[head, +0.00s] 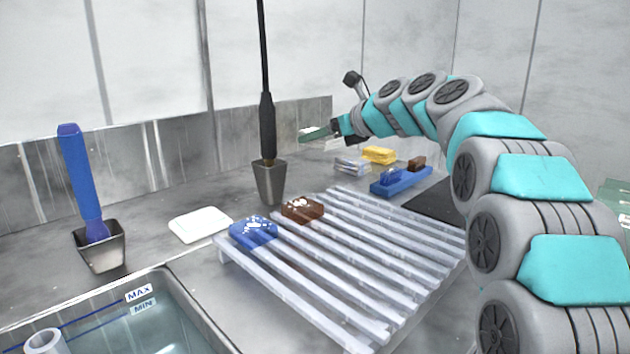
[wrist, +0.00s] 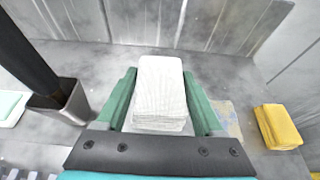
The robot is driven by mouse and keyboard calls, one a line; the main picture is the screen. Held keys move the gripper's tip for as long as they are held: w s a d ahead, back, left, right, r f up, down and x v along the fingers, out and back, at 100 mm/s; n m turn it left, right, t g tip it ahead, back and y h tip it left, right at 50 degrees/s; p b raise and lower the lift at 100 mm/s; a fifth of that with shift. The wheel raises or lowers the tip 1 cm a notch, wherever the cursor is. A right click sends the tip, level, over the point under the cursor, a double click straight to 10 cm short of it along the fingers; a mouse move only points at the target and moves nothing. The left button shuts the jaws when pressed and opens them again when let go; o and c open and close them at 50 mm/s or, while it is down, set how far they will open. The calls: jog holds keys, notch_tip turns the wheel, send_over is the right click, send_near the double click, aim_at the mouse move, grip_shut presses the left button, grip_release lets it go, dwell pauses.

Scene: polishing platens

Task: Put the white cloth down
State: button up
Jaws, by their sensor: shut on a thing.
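The white cloth (wrist: 159,85) is a folded, ribbed white pad held between the two green fingers of my gripper (wrist: 159,100) in the wrist view. Its far end sticks out past the fingertips, above the grey counter. In the head view my gripper (head: 318,134) is at the end of the outstretched arm, raised above the back of the counter near the wall. There the cloth is mostly hidden behind the green finger.
A slatted rack (head: 350,262) carries a blue block (head: 253,232) and a brown block (head: 302,209). A white slab (head: 200,224), a metal holder with a black-handled tool (head: 269,180), a yellow folded cloth (head: 380,155) and a blue tray (head: 402,181) stand around it. Bare counter lies below my gripper.

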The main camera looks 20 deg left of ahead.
aim_at(320, 183)
notch_tip(320, 183, down, 9)
jog(key=shift+r+b, duration=0.1)
jog(key=shift+b, duration=0.65)
jog(key=o, duration=1.4)
jog(key=shift+c, duration=0.2)
jog(key=shift+d, duration=0.1)
jog(key=shift+s+d+r, duration=0.1)
jog(key=shift+d+r, duration=0.05)
jog(key=shift+d, duration=0.05)
jog(key=v, duration=1.1)
jog(key=shift+s+d+r, duration=0.1)
jog(key=shift+d+r, duration=0.05)
